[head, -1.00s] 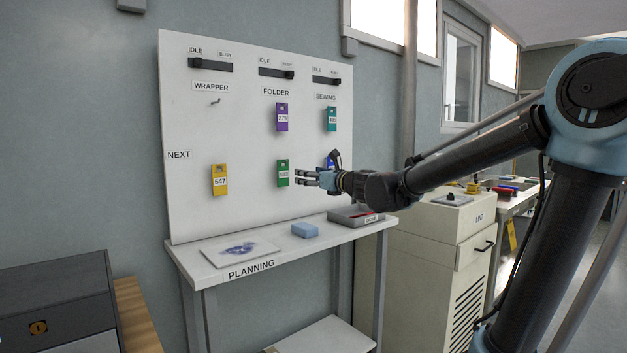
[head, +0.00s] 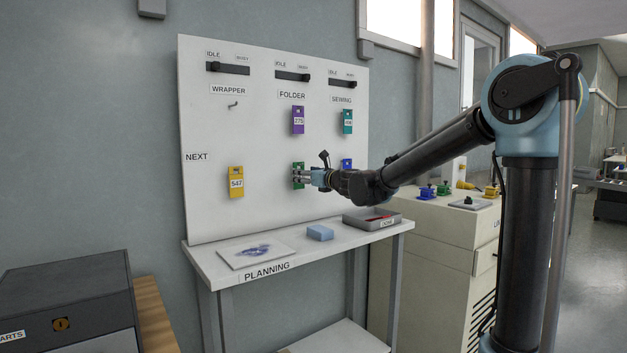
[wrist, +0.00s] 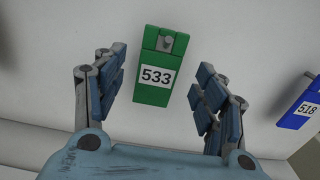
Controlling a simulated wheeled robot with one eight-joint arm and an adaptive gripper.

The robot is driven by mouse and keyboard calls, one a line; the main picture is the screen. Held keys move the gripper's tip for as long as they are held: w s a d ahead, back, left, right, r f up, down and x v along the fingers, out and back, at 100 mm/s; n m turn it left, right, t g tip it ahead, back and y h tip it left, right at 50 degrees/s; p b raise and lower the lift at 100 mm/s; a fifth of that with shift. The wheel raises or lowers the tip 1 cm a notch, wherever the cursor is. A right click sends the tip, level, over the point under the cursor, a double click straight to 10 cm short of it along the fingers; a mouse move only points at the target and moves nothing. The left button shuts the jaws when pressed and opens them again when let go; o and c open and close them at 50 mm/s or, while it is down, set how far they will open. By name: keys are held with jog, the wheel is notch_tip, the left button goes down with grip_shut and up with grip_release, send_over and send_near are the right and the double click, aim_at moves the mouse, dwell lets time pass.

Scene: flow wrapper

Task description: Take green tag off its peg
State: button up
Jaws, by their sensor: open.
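The green tag (wrist: 153,92), marked 533, hangs on its peg (wrist: 166,43) on the white board. In the wrist view my gripper (wrist: 160,80) is open, with one finger on each side of the tag and a gap on both sides. In the head view my gripper (head: 301,175) is at the green tag (head: 298,169) and covers part of it.
A blue tag (wrist: 303,105), marked 518, hangs to the right. A yellow tag (head: 236,182) hangs to the left; purple (head: 298,120) and teal (head: 347,122) tags hang above. The WRAPPER peg (head: 233,105) is bare. Below, the shelf holds a blue block (head: 320,233) and a grey tray (head: 355,220).

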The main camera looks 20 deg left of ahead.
jog(key=shift+x, duration=2.2)
jog(key=c, duration=1.1)
jog(key=shift+c, duration=0.3)
jog(key=shift+r, duration=0.45)
jog(key=shift+d, duration=0.15)
jog(key=v, duration=0.8)
jog(key=shift+s+d, duration=0.25)
jog(key=shift+s, duration=0.1)
